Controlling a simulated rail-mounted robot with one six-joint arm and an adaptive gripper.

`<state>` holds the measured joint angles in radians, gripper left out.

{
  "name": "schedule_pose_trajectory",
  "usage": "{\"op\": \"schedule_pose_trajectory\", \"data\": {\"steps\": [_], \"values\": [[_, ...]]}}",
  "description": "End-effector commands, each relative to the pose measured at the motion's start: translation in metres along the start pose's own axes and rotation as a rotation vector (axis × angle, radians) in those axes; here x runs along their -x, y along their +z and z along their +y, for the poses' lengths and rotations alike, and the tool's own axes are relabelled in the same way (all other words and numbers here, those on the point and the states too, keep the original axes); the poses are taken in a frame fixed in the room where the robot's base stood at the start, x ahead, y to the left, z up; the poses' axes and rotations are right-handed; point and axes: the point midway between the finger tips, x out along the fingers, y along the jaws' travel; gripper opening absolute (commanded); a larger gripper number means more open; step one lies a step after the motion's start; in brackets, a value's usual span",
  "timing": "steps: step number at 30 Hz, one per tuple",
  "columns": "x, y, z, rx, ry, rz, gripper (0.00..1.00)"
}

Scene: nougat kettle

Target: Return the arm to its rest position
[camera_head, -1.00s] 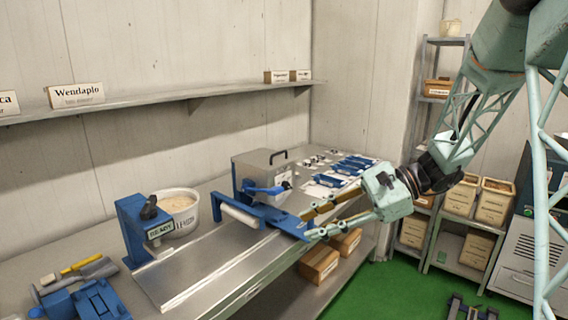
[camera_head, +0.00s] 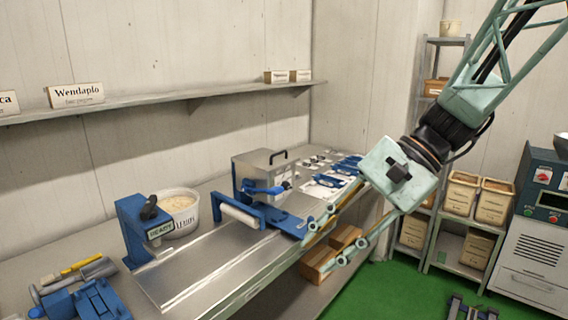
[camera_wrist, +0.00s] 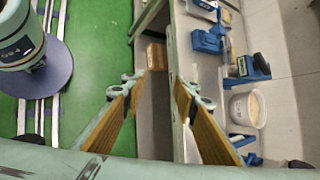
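My gripper (camera_head: 325,245) hangs in the air at the front edge of the steel bench, its fingers pointing down and to the left in the head view. In the wrist view my gripper (camera_wrist: 152,85) has its two wood-padded fingers wide apart, with nothing between them. My arm comes in from the upper right of the head view. The fingertips overlap the bench edge in the head view; I cannot tell the exact gap to it.
The bench (camera_head: 215,268) carries a blue roller frame (camera_head: 250,212), a metal box machine (camera_head: 262,172), a white tub (camera_head: 178,212) and a blue READY device (camera_head: 140,228). Cardboard boxes (camera_head: 318,262) sit underneath. A shelf rack (camera_head: 455,245) and a control cabinet (camera_head: 540,225) stand right. Green floor is partly clear.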

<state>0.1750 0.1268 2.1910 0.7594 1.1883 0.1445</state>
Motion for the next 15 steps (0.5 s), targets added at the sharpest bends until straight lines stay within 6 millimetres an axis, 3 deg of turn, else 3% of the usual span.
{"op": "schedule_pose_trajectory", "data": {"steps": [15], "values": [[0.019, 0.048, 0.057, 0.2, 0.137, 0.148, 0.27]]}}
